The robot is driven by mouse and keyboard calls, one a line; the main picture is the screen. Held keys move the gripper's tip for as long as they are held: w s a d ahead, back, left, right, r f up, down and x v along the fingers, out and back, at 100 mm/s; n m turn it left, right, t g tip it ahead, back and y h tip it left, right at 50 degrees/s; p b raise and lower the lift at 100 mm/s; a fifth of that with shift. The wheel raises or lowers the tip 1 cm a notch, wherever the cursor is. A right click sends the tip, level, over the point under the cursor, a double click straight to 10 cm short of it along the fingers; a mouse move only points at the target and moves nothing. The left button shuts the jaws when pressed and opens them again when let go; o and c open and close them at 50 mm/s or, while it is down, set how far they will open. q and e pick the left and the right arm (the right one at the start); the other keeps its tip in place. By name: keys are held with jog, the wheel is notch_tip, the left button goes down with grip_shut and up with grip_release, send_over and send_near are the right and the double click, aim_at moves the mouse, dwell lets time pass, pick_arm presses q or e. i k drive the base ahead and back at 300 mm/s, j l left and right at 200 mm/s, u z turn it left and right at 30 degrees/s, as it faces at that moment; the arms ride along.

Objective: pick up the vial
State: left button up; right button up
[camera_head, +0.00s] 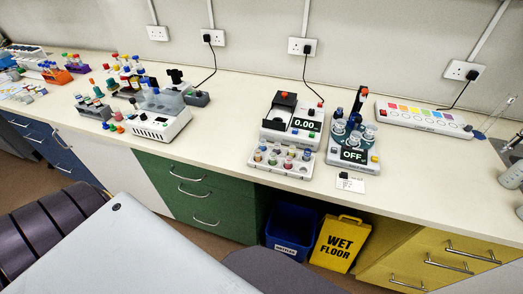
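No single vial stands out as the one named. Several small vials with coloured caps (289,163) stand in a white tray (268,169) at the front middle of the bench. More tubes or vials with coloured caps stand in racks at the left, including a grey rack (95,111) and an orange rack (58,77); they are too small to tell apart. Neither of my grippers shows in the head view.
Behind the tray is a balance reading 0.00 (306,124). Right of it is a device reading OFF (353,155) with jars on top. A white heater-like device (160,127) stands left. Bare bench (225,125) lies between. A blue bin (291,232) and yellow sign (336,243) are below.

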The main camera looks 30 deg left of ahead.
aim_at(257, 151)
jog(key=u, duration=0.85)
jog(key=l+u, duration=0.1)
jog(key=i+l, duration=0.1)
jog(key=i, duration=0.45)
